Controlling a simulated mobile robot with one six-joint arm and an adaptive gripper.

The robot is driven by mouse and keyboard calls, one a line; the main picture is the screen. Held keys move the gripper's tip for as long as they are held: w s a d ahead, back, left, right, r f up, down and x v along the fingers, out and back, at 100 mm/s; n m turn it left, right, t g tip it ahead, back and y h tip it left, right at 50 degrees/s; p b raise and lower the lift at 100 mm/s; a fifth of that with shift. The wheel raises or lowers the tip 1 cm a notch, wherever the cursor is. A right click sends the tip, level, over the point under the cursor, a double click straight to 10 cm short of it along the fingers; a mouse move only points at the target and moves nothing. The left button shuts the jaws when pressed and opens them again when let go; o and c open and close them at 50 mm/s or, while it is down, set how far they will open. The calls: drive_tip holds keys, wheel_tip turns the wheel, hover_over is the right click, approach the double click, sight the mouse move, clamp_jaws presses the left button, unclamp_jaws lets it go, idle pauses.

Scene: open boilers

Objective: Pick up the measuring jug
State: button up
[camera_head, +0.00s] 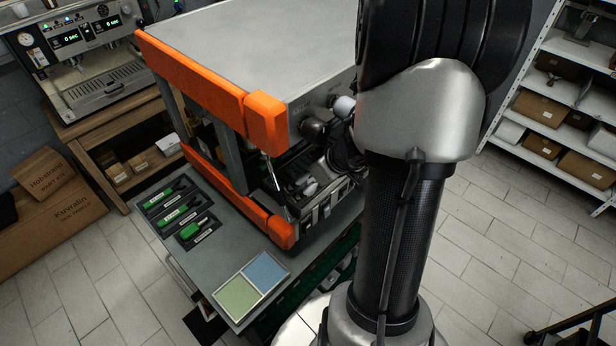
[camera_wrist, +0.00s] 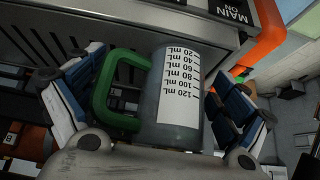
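The measuring jug (camera_wrist: 178,95) is in the middle of the wrist view, a grey body with a green handle (camera_wrist: 110,95) on its left and a white scale label that reads upside down. My gripper (camera_wrist: 155,100) is open around it, with one finger on the handle side and the other close along the body's right side. I cannot tell whether either finger touches it. I cannot make out the jug in the head view, where my arm and the machine block much of that area.
A large machine with orange edges (camera_head: 195,78) stands on the grey table (camera_head: 190,250), close to my arm. Green-handled tools lie in a dark tray (camera_head: 160,193). A green and blue mat (camera_head: 238,298) lies at the table's front. A slatted grate (camera_wrist: 60,30) and panel are close to the jug.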

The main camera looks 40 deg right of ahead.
drive_tip(key=c, duration=0.9)
drive_tip(key=shift+o, duration=0.2)
drive_tip(key=shift+r, duration=0.1)
